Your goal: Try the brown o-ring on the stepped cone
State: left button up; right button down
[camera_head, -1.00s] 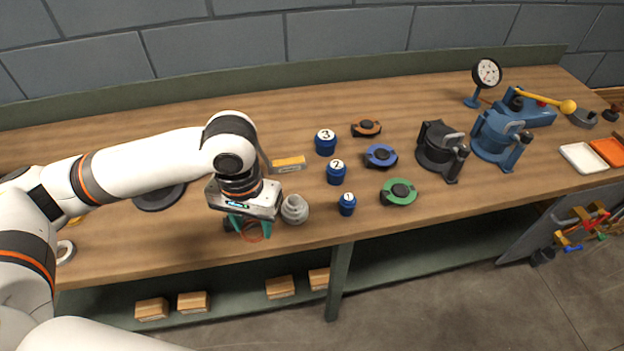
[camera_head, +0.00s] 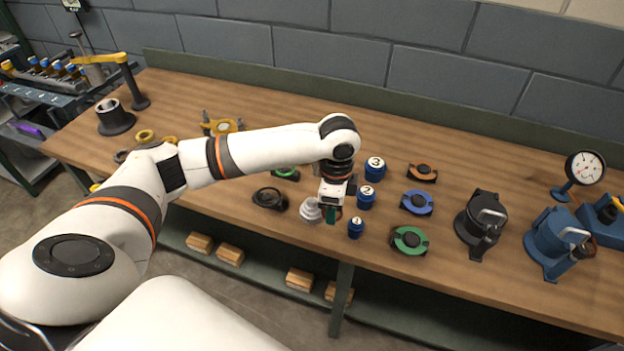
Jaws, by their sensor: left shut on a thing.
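The stepped cone (camera_head: 311,211) is light grey and stands on the bench, its right side partly covered by my gripper. My left gripper (camera_head: 331,215), with teal fingertips, points down close beside the cone on its right. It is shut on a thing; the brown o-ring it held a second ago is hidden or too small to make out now. I cannot tell whether ring or fingers touch the cone. My right gripper is not in view.
Blue numbered pots (camera_head: 356,228) stand close to the right of the gripper. A black round part (camera_head: 269,199) lies left of the cone. Green (camera_head: 409,240) and blue (camera_head: 416,203) lidded parts lie further right. The bench's front edge is near.

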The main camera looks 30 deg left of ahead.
pick_arm(q)
jog(key=w+a+f+m+p, duration=0.1)
jog(key=a+m, duration=0.1)
jog(key=m, duration=0.2)
jog(key=w+a+f+m+p, duration=0.1)
jog(key=w+a+m, duration=0.1)
jog(key=a+m, duration=0.1)
jog(key=w+a+f+m+p, duration=0.1)
jog(key=a+m+p, duration=0.1)
jog(key=m, duration=0.3)
jog(key=shift+w+a+f, duration=0.2)
jog(key=shift+w+a, duration=0.1)
jog(key=shift+a, duration=0.1)
jog(key=shift+w+a+f+m, duration=0.15)
jog(key=shift+a+f+m, duration=0.25)
jog(key=shift+m, duration=0.5)
jog(key=shift+a+r, duration=0.1)
jog(key=shift+p, duration=0.35)
jog(key=shift+f, duration=0.2)
